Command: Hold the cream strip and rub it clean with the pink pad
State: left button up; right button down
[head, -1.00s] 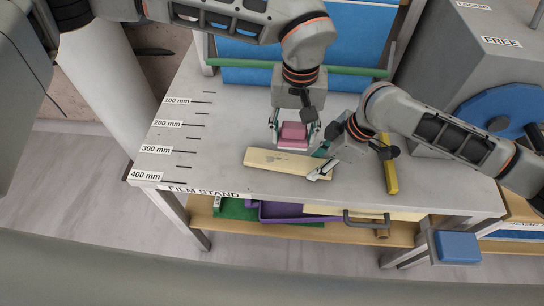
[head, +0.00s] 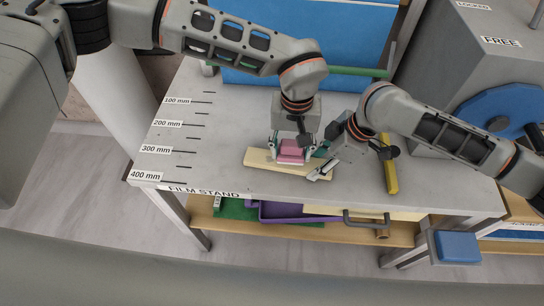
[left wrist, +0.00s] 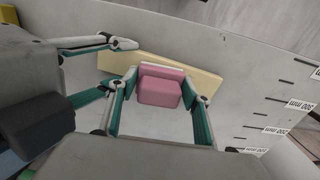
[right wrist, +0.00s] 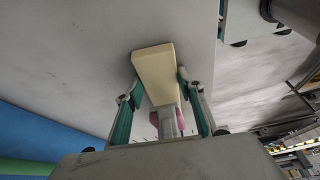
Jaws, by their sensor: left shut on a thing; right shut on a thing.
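The cream strip (head: 262,158) lies on the grey table near its front edge, its right end in my right gripper (head: 326,164). The right wrist view shows the strip (right wrist: 153,68) between that gripper's two fingers (right wrist: 158,92). My left gripper (head: 291,148) is shut on the pink pad (head: 291,153), over the strip's middle. In the left wrist view the pad (left wrist: 160,88) sits between the fingers and overlaps the strip (left wrist: 205,80). The pad looks to be at or just above the strip; its underside is hidden, so contact cannot be told.
A yellow bar (head: 390,172) lies on the table to the right of my right gripper. A green rail (head: 350,71) runs along the back. A ruler scale is printed on the left, where the tabletop (head: 215,150) is free. A purple tray (head: 285,211) sits on the shelf below.

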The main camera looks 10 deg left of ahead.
aim_at(282, 154)
pick_arm(q)
jog(key=shift+f, duration=1.1)
dwell(0.6)
jog(key=shift+a, duration=0.1)
jog(key=shift+w+a, duration=0.1)
jog(key=shift+a, duration=1)
jog(key=shift+w+a+f, duration=0.1)
jog(key=shift+a+f, duration=0.05)
jog(key=shift+a, duration=0.55)
jog(key=shift+a+f, duration=0.1)
jog(key=shift+a, duration=0.55)
jog(key=shift+w+a+r, duration=0.1)
jog(key=shift+a, duration=1.05)
jog(key=shift+d+r, duration=0.15)
jog(key=shift+d, duration=0.6)
jog(key=shift+d+r, duration=0.15)
jog(key=shift+d, duration=0.6)
